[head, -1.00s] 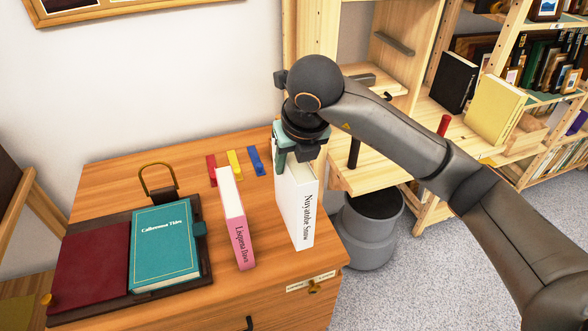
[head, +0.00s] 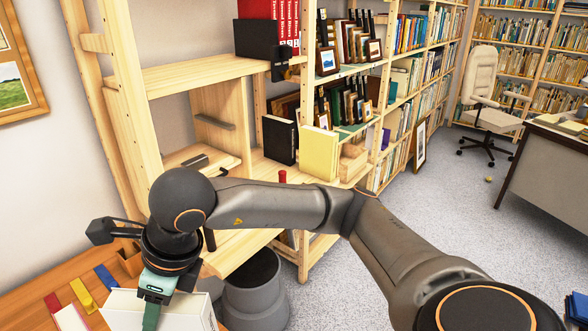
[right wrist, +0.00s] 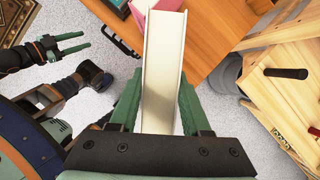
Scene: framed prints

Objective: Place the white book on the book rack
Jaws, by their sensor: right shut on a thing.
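The white book (head: 190,313) is at the bottom of the head view, where only its upper part shows. My right gripper (head: 152,310) is on it from above. In the right wrist view the book (right wrist: 160,60) stands between the two green fingers of my right gripper (right wrist: 161,90), shut on it. The wooden book rack (head: 185,73) stands beyond, with a black book (head: 279,140) and a yellow book (head: 319,153) upright on its lower shelf. My left gripper (right wrist: 72,45), in the right wrist view at upper left, is open and empty.
The desk (head: 30,292) carries red, yellow and blue pieces. A grey bin (head: 255,290) stands on the floor beside it, below the rack. A dark peg (right wrist: 286,73) sticks out from the rack. Bare shelf room shows left of the black book.

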